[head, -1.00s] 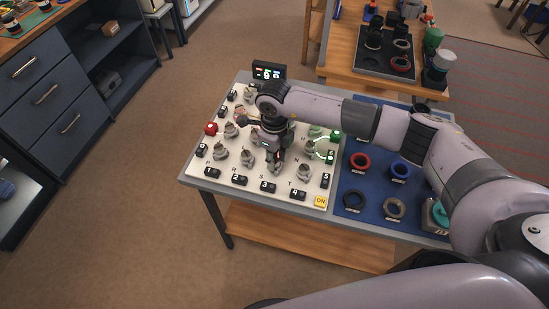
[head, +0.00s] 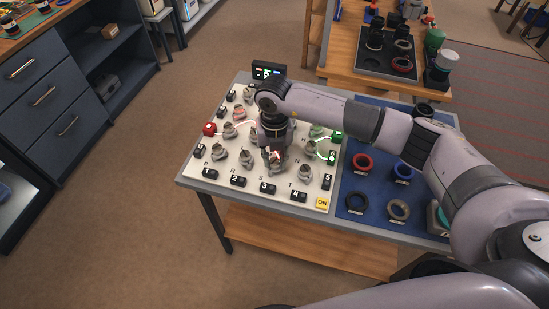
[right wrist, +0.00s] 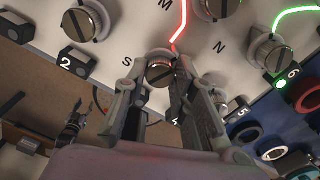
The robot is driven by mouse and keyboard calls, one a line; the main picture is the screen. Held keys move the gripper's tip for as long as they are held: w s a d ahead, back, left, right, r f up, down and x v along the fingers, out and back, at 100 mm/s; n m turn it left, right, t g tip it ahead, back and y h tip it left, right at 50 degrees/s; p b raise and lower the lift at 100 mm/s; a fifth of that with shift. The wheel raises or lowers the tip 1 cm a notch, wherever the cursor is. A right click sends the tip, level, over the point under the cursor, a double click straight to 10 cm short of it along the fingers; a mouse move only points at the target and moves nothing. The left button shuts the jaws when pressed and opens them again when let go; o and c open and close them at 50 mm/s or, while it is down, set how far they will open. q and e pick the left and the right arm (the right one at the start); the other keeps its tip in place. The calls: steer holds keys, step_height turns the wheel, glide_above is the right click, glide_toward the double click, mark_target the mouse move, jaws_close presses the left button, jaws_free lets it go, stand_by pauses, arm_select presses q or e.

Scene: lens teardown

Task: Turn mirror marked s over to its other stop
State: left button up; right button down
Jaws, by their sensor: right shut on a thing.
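The mirror marked S (right wrist: 160,72) is a round grey knob with a slotted metal top, on the white board (right wrist: 130,42) beside the printed S. My right gripper (right wrist: 158,80) is over it, its fingers on either side and shut on it. A red light line runs to this mirror from above in the right wrist view. In the head view my right gripper (head: 275,158) reaches down to the front middle of the board and hides most of the mirror. A small dark gripper, apparently my left (right wrist: 92,103), shows low at the left of the right wrist view; its opening is unclear.
Other knob mirrors stand close by, including one beside N (right wrist: 270,52) and one near block 2 (right wrist: 85,22). A blue mat (head: 378,182) with rings lies right of the board. A display (head: 268,71) stands at the back, and a yellow ON button (head: 321,203) at the front right.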

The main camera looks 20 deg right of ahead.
mark_target(275, 160)
steer(key=shift+m, duration=2.2)
steer(key=c, duration=1.3)
jaws_free()
steer(key=shift+r, duration=0.1)
step_height(275, 160, up, 12)
steer(key=shift+f, duration=0.1)
